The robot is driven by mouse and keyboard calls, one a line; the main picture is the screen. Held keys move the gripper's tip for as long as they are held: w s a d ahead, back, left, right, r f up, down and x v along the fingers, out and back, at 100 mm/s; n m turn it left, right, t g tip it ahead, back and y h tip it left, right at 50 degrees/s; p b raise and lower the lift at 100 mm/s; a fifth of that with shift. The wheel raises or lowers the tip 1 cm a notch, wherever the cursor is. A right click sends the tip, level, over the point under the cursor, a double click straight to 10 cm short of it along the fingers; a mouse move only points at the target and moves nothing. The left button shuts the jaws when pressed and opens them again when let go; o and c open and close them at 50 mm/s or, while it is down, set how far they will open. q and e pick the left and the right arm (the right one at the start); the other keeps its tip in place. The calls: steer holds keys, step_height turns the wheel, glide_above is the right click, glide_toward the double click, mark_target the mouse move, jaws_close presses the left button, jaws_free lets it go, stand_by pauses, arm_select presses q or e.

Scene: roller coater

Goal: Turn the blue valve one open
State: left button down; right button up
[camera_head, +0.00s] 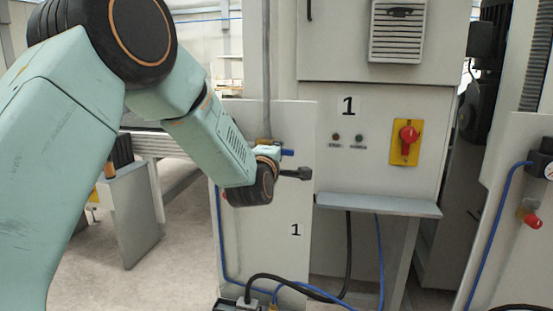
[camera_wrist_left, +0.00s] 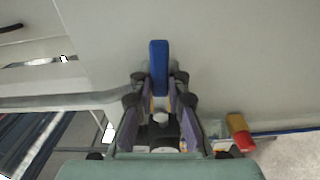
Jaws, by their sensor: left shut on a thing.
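The blue valve handle (camera_wrist_left: 159,62) stands upright in the left wrist view, in front of a pale panel. Its lower part lies between the fingers of my left gripper (camera_wrist_left: 160,88), which is shut on it. In the head view a short blue piece of the handle (camera_head: 287,152) shows beside my left wrist, in front of the white panel marked 1. My left gripper (camera_head: 290,172) is partly hidden there by its own wrist. The valve body is mostly hidden. My right gripper is in neither view.
A grey cabinet (camera_head: 375,145) behind carries a red knob on a yellow plate (camera_head: 405,141) and a grey ledge (camera_head: 378,205). Blue hoses and a black cable run below. Another panel with a red knob (camera_head: 532,220) stands at right. A red and yellow fitting (camera_wrist_left: 238,132) is near the gripper.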

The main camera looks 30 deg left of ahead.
arm_select(q)
steer(key=shift+r+n, duration=0.1)
steer(key=shift+n, duration=0.4)
steer(key=c, duration=1.3)
jaws_free()
steer(key=shift+s, duration=0.1)
steer(key=v, duration=1.2)
steer(key=shift+d, duration=0.1)
